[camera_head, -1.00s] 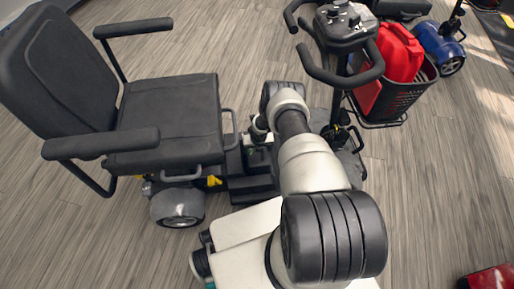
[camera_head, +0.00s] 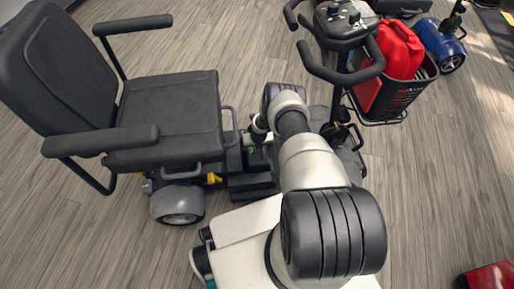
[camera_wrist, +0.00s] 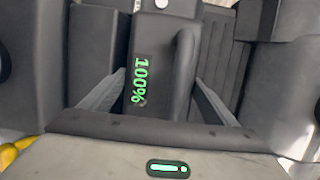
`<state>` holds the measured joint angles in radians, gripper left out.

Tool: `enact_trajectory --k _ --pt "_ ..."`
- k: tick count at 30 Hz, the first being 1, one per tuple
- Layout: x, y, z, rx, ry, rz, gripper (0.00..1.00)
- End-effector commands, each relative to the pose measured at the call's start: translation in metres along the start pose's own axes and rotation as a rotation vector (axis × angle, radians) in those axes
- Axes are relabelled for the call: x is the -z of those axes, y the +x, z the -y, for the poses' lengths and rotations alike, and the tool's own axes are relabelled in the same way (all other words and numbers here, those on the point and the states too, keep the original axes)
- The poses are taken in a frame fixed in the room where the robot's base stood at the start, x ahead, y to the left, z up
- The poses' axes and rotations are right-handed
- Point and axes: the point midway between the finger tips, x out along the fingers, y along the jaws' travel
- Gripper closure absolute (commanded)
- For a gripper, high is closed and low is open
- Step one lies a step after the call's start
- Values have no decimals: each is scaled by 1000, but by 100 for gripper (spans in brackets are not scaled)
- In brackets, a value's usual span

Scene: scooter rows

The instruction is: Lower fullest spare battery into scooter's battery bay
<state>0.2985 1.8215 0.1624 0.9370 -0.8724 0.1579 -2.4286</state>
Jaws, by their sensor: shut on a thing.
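My gripper (camera_wrist: 160,85) is shut on the spare battery (camera_wrist: 142,45), a dark case with a raised handle (camera_wrist: 183,70) and a green 100% readout. In the wrist view the battery stands between my two grey fingers. In the head view my gripper (camera_head: 256,132) is low beside the front of the scooter's seat (camera_head: 170,118), above the deck. The battery is mostly hidden there by my arm and the seat side. The battery bay is not clearly seen, and I cannot tell how deep the battery sits in it.
The scooter's armrest (camera_head: 105,140) and rear wheel (camera_head: 178,203) are on the left. Its tiller with handlebars (camera_head: 345,30) stands just beyond my arm. A basket (camera_head: 400,92) with a red container (camera_head: 395,60) hangs in front.

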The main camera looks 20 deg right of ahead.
Motion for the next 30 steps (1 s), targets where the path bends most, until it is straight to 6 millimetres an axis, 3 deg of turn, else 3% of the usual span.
enact_trajectory --k 27,28,30 --pt "0 5 0 -1 1 2 81" --pt "1 5 0 -1 1 2 15" --pt "1 5 0 -1 1 1 3"
